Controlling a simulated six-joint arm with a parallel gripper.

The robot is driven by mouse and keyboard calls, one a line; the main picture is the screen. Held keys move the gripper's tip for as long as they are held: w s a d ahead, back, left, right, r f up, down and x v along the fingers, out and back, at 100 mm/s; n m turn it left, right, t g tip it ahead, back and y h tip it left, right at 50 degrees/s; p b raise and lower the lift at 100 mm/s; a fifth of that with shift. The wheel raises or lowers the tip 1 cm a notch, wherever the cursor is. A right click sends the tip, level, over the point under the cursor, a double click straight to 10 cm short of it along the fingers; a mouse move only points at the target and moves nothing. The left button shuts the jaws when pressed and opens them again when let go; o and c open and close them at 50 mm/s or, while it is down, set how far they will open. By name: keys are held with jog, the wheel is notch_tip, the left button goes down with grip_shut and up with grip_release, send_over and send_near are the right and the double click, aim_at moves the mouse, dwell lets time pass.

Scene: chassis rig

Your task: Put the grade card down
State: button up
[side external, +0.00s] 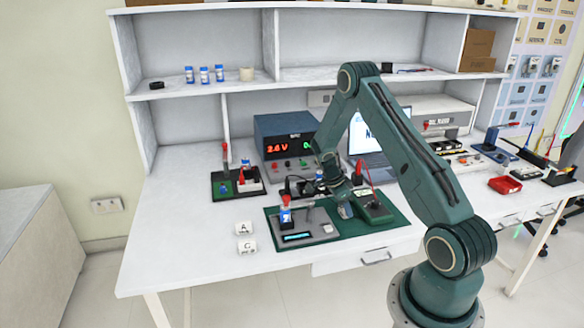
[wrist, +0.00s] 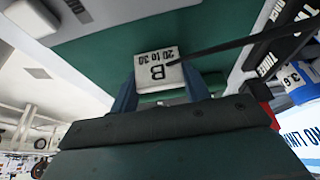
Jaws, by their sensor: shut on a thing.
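My gripper (side external: 346,206) is shut on a white grade card marked "B 20 to 30" (wrist: 157,68). The card sits between the two blue-grey fingers in the wrist view, with green mat behind it. In the side view my gripper is over the green mat (side external: 385,226), right of a grey tester with a small lit screen (side external: 318,231). The card is small there and partly hidden by my gripper. I cannot tell whether it touches anything below. Two other white cards, A (side external: 243,228) and one that looks like C or G (side external: 246,247), lie on the white table left of the mat.
A blue cell with a red clip (side external: 286,214) stands on the tester's left part. A power supply (side external: 286,138) and a laptop (side external: 373,134) stand behind. The table's front left is clear.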

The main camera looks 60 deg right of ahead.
jog(key=shift+f, duration=0.15)
jog(key=o, duration=0.9)
jog(key=shift+o, duration=0.2)
jog(key=v, duration=1.2)
jog(key=shift+r, duration=0.2)
